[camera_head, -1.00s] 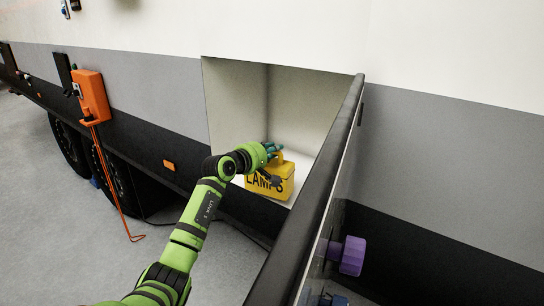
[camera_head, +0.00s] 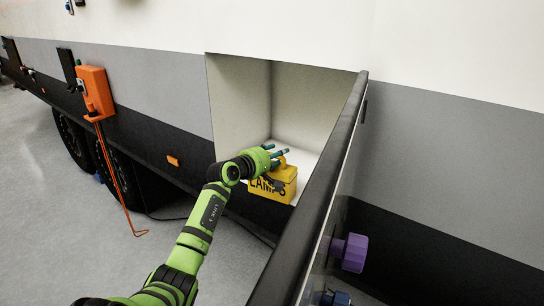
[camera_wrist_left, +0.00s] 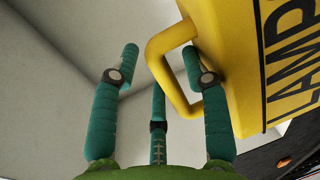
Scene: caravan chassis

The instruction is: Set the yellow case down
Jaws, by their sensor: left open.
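The yellow case (camera_head: 285,184), marked LAMPS, stands on the floor of the open side locker (camera_head: 293,131), near its front edge. It also shows in the left wrist view (camera_wrist_left: 237,65), with its yellow handle (camera_wrist_left: 160,68) beside my fingers. My left gripper (camera_head: 277,155) is at the top of the case. Its teal fingers are spread open in the left wrist view (camera_wrist_left: 160,72), with the handle between them. Part of the case front is hidden by my wrist. My right gripper is not in view.
An orange box (camera_head: 96,92) hangs on the caravan wall at left. The locker is clear behind the case.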

